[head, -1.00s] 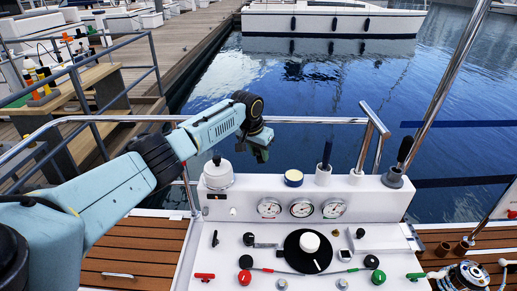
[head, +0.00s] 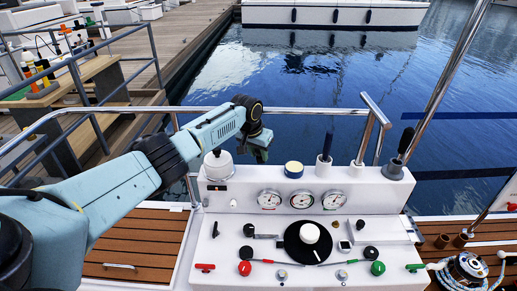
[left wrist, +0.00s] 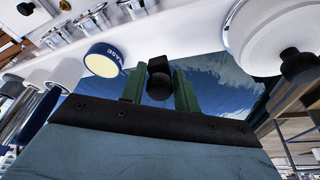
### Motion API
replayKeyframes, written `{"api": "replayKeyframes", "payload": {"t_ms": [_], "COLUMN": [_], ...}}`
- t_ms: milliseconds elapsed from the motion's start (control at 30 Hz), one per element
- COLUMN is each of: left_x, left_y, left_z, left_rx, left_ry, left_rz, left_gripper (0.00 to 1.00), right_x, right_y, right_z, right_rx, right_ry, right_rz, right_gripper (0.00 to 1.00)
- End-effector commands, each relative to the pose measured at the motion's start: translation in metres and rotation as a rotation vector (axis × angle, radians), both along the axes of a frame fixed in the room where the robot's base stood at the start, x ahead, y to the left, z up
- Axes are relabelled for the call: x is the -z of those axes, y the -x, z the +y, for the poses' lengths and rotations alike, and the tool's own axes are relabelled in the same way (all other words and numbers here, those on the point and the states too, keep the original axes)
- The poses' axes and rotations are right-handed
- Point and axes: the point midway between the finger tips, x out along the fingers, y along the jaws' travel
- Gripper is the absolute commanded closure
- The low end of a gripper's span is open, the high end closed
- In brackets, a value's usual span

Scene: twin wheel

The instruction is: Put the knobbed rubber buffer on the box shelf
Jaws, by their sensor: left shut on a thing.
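My left gripper (left wrist: 159,92) is shut on a small black part with a blocky end and a rounded knob, which I take for the knobbed rubber buffer (left wrist: 159,66). In the head view my left gripper (head: 258,153) hangs by the rail, behind and above the raised white box of the console, and the held part cannot be made out. The flat top of that box (head: 257,180) is the likely box shelf. Water shows behind the held part in the left wrist view. My right gripper is not in view.
On the box top stand a white pot with a black knob (head: 217,166), a blue-rimmed round tin (head: 294,170) and a dark-handled tool in a white holder (head: 324,160). A steel rail (head: 310,111) runs behind. The lower panel carries several knobs and levers.

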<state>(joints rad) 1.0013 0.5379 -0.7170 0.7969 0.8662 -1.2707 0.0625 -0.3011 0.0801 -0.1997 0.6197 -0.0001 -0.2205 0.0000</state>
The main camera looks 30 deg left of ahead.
Motion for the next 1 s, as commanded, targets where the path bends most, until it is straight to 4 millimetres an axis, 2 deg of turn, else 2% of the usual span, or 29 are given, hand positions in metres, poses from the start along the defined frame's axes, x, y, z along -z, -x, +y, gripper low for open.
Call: {"api": "replayKeyframes", "payload": {"t_ms": [100, 400, 1000], "left_x": [0.015, 0.038, 0.044], "left_y": [0.0, 0.0, 0.0], "left_z": [0.0, 0.0, 0.0], "left_rx": [0.001, 0.001, 0.001], "left_ry": [0.0, 0.0, 0.0], "left_rz": [0.002, 0.0, 0.001], "left_gripper": [0.91, 0.91, 0.92], "right_x": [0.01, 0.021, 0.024], "right_y": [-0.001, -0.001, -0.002], "right_z": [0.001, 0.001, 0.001], "right_rx": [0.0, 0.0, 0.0], "right_ry": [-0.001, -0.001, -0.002], "right_rz": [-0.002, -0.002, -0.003], "right_gripper": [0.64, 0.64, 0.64]}}
